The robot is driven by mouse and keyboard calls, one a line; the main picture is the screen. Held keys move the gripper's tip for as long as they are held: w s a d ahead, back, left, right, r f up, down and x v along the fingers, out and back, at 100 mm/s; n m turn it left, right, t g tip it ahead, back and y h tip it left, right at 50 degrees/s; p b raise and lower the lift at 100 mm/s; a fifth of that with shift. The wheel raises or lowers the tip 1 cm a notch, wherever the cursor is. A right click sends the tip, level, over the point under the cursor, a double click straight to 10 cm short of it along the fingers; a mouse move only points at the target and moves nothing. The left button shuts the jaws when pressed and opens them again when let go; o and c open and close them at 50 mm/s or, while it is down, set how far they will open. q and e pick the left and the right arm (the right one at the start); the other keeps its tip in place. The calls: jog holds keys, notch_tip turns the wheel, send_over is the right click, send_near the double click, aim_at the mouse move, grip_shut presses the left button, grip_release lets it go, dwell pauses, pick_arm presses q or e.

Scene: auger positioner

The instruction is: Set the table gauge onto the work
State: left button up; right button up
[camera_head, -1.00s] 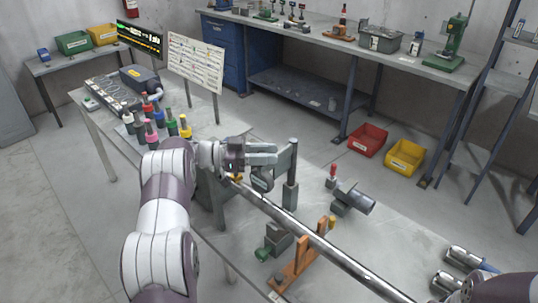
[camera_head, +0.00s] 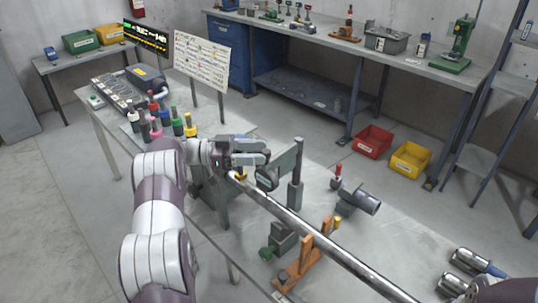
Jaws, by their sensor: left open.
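The work appears to be the long shiny bar (camera_head: 325,243), which runs from the grey upright fixture near my left gripper down to the lower right. An orange stand (camera_head: 305,262) straddles it near the middle. I cannot tell surely which thing is the table gauge; a small red-topped piece (camera_head: 337,178) stands on the table behind the bar. My left gripper (camera_head: 268,166) is open beside the grey post (camera_head: 296,178), above the bar's far end. A small yellow piece (camera_head: 239,175) shows just below the hand, partly hidden.
A dark grey cylinder (camera_head: 361,200) on a block lies right of the post. Several coloured bottles (camera_head: 164,121) stand at the left end of the table. Red (camera_head: 374,142) and yellow (camera_head: 410,160) bins sit on the floor.

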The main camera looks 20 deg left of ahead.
pick_arm(q)
jog(key=b+v, duration=0.1)
jog(key=v, duration=0.7)
jog(key=shift+s+a, duration=0.2)
jog(key=shift+a, duration=0.15)
